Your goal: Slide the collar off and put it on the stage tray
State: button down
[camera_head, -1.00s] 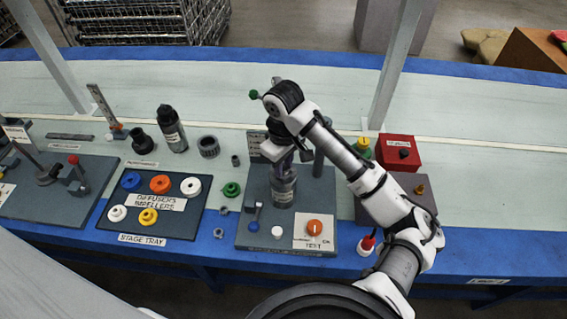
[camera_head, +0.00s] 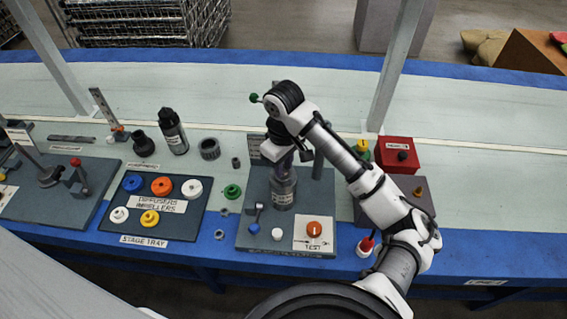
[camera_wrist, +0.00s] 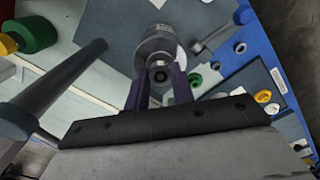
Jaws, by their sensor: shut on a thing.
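A grey metal pump tube (camera_head: 283,192) stands upright on the dark test plate (camera_head: 321,196). My gripper (camera_head: 284,158) is at its top, pointing down. In the wrist view, the two purple fingers of my gripper (camera_wrist: 160,88) are on either side of the tube's near end, shut on a ring there that I take to be the collar (camera_wrist: 159,69). The collar's edge against the tube is hard to make out, and in the head view my wrist hides it. The stage tray (camera_head: 117,192) lies to the left and bears several white, blue, orange and yellow rings.
A dark post (camera_head: 318,158) stands close behind my gripper at the right. A green ring (camera_head: 232,191) lies between tray and plate. An orange knob (camera_head: 314,229) and a small lever (camera_head: 254,228) are at the plate's front. A red box (camera_head: 397,153) is right of my arm.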

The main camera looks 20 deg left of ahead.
jog(key=shift+r, duration=0.2)
jog(key=shift+r+p, duration=2.15)
jog(key=shift+p, duration=0.35)
jog(key=shift+f, duration=0.15)
